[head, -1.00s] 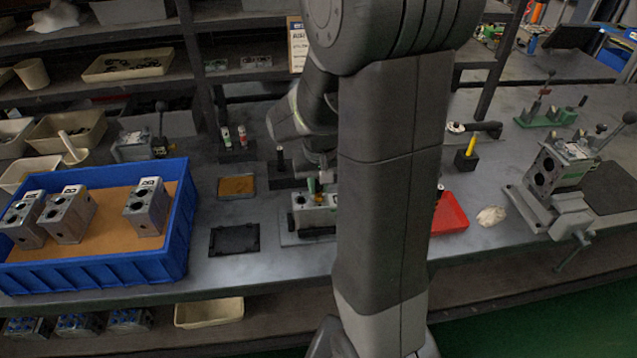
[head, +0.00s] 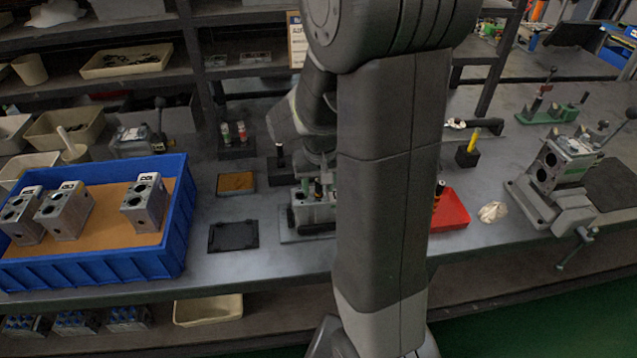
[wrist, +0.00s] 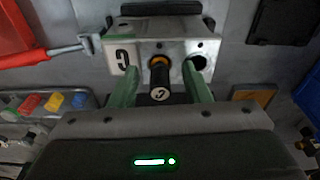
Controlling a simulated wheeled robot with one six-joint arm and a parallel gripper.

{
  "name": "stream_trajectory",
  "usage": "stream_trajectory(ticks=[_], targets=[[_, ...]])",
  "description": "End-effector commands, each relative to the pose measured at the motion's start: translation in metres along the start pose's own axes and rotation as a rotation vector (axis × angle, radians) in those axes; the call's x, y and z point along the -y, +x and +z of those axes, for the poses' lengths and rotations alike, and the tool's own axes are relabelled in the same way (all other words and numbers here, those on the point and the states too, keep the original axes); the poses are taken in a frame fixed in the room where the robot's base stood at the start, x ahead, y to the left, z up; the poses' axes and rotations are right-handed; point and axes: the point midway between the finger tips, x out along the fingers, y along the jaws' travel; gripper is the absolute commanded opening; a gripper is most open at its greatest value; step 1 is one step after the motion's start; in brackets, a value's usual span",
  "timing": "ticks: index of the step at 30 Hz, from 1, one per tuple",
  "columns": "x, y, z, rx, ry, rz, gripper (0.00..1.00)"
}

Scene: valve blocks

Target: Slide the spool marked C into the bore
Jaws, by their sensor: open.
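A grey valve block (wrist: 185,50) with a C label sits in front of my gripper in the wrist view. It also shows on the bench in the head view (head: 313,212), partly behind my arm. A black spool with a C on its end (wrist: 160,92) and an orange band stands at the block's middle bore, sticking out towards my camera. How deep it sits cannot be told. My gripper (wrist: 161,76) is open, its green fingers on either side of the spool with gaps. The hole to the right of the spool (wrist: 199,63) is empty.
A blue crate (head: 95,268) with several valve blocks stands at the left. A red tray (head: 452,210) lies right of my arm, and a vise holding a block (head: 560,165) stands farther right.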

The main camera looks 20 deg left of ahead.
Motion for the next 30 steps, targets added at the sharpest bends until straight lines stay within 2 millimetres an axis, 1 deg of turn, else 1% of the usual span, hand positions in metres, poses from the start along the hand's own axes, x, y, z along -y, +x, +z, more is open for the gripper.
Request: stream_trajectory(ticks=[2,5,8,11,15,18,21,25,30], targets=[[0.0,-0.001,0.0,0.0,0.0,0.0,0.43],[0.0,-0.008,0.0,-0.001,0.0,0.0,0.43],[0.0,-0.022,-0.001,-0.004,0.0,-0.001,0.43],[0.0,-0.044,-0.001,-0.006,0.0,-0.001,0.43],[0.0,-0.078,-0.001,-0.006,0.0,-0.001,0.43],[0.0,-0.099,-0.001,-0.005,0.0,-0.001,0.43],[0.0,-0.117,-0.001,-0.005,0.0,-0.001,0.43],[0.0,-0.131,-0.001,-0.002,0.0,-0.001,0.43],[0.0,-0.138,0.0,0.0,0.0,0.0,0.43]])
